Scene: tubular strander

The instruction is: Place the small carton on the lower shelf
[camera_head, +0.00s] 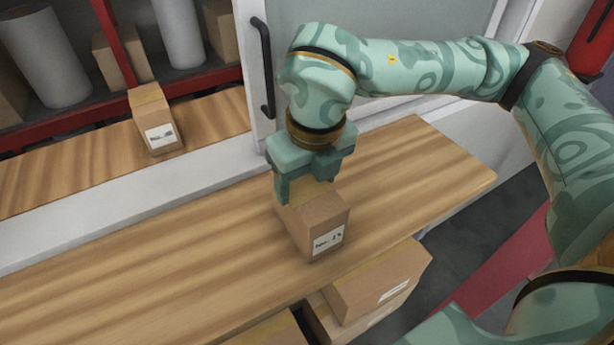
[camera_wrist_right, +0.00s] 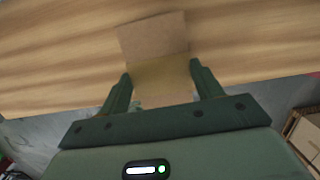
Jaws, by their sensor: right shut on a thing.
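The small carton (camera_head: 314,226) is a brown box with a white printed label, at the right part of the front wooden board. My right gripper (camera_head: 308,200) is above it with its fingers down on both sides, shut on the carton. In the right wrist view the carton (camera_wrist_right: 158,62) shows between the two fingers of the gripper (camera_wrist_right: 163,85), over the wood. I cannot tell whether its bottom touches the board. A lower shelf cannot be made out for certain. My left gripper is not in view.
A similar labelled carton (camera_head: 156,121) stands on the rear wooden ledge (camera_head: 60,185). Larger cartons (camera_head: 376,280) lie below the front board (camera_head: 130,285). A red-framed rack with white rolls (camera_head: 45,60) is at the back left. A grey door with a black handle (camera_head: 263,65) stands behind the gripper.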

